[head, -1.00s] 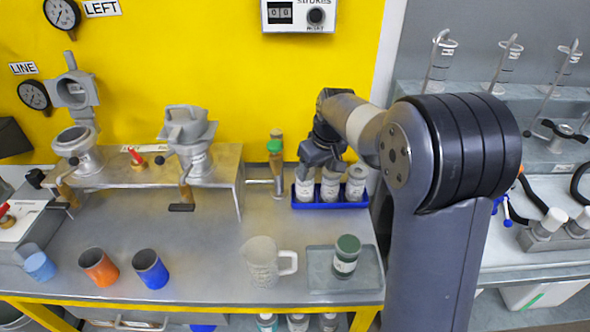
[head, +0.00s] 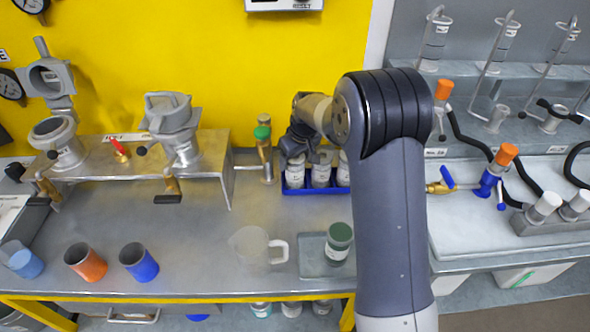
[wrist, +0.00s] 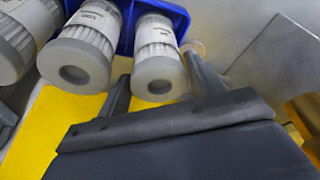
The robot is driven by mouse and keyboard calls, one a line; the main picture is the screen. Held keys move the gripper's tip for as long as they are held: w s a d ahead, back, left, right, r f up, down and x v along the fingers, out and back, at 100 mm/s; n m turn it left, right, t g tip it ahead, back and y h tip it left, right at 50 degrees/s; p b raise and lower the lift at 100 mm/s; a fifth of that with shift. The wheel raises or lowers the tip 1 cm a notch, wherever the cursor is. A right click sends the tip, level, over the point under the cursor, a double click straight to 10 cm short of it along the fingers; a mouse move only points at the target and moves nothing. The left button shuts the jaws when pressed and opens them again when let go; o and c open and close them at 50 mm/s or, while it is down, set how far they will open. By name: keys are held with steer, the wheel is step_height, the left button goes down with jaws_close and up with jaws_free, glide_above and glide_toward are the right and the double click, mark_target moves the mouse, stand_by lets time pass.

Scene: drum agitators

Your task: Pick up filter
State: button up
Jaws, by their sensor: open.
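Three white cylindrical filters with grey ends stand in a row in a blue tray (head: 318,189) at the back of the bench. In the head view they are a left filter (head: 296,173), a middle filter (head: 321,175) and a right filter (head: 344,171), the last partly hidden by my arm. My gripper (head: 303,150) is over the left part of the row. In the wrist view, my open gripper (wrist: 157,72) has one finger on each side of the end filter (wrist: 158,49). A neighbouring filter (wrist: 80,52) is just outside the left finger. Contact cannot be told.
A green-capped jar (head: 339,240) stands on a grey tray (head: 312,262). A clear jug (head: 250,246), a blue cup (head: 139,262) and an orange cup (head: 86,262) stand in front. A green-topped valve (head: 263,143) and a metal stand (head: 215,170) are left of the filters.

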steer(key=shift+x, duration=1.55)
steer(key=shift+d, duration=0.1)
steer(key=c, duration=0.8)
